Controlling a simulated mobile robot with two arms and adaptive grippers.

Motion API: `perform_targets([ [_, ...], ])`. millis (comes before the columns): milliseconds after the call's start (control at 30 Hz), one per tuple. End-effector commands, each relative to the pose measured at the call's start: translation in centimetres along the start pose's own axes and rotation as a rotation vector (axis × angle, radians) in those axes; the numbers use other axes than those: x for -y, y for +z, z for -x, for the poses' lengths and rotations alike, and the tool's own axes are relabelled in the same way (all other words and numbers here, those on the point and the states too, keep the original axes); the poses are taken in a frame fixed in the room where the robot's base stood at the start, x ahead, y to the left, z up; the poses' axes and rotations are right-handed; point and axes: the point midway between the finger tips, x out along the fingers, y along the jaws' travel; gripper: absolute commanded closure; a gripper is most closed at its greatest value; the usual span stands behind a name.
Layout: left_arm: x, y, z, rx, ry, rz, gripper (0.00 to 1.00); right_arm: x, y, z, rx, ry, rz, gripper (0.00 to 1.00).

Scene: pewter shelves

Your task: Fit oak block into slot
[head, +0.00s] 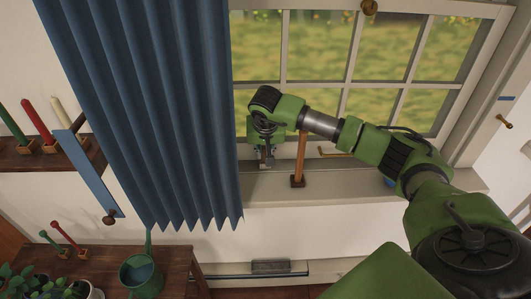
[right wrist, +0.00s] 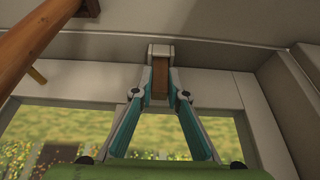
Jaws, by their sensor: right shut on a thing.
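My right gripper (head: 267,155) is in front of the window, just above the sill and left of a wooden post. In the right wrist view its fingers (right wrist: 160,88) are closed on a brown wooden block (right wrist: 160,75), which looks like the oak block. A pale square-ended fitting (right wrist: 160,49) surrounds or adjoins the block's far end at the sill edge. It may be the slot. I cannot tell how deep the block sits in it. In the head view the block is mostly hidden by the gripper. My left gripper is not in view.
The wooden post (head: 301,155) stands on the sill (head: 350,187) close to the right of the gripper. A blue curtain (head: 160,110) hangs at the left. Candles stand on a shelf (head: 30,160); a green watering can (head: 142,277) is on the lower table (head: 110,262).

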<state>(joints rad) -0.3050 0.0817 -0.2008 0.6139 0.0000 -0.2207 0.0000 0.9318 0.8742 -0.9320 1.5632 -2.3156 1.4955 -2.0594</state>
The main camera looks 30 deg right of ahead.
Motion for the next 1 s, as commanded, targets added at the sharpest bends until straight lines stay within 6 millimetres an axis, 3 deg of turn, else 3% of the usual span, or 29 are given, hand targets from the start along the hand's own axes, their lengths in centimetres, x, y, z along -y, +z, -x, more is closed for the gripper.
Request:
perform_targets([
  [100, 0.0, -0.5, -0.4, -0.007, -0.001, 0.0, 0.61, 0.0, 0.1, -0.4, 0.0, 0.0, 0.0, 1.0],
  [133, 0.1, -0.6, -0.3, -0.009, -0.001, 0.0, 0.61, 0.0, 0.1, -0.3, 0.0, 0.0, 0.0, 0.81],
  [200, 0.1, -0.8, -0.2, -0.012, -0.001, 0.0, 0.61, 0.0, 0.1, -0.2, 0.0, 0.0, 0.0, 0.69],
  [667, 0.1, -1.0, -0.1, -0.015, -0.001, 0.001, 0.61, 0.0, -0.1, 0.7, -0.002, -0.002, 0.0, 0.69],
  [1000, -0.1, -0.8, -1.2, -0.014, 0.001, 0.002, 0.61, 0.1, -0.1, 7.8, -0.004, -0.003, 0.0, 0.69],
])
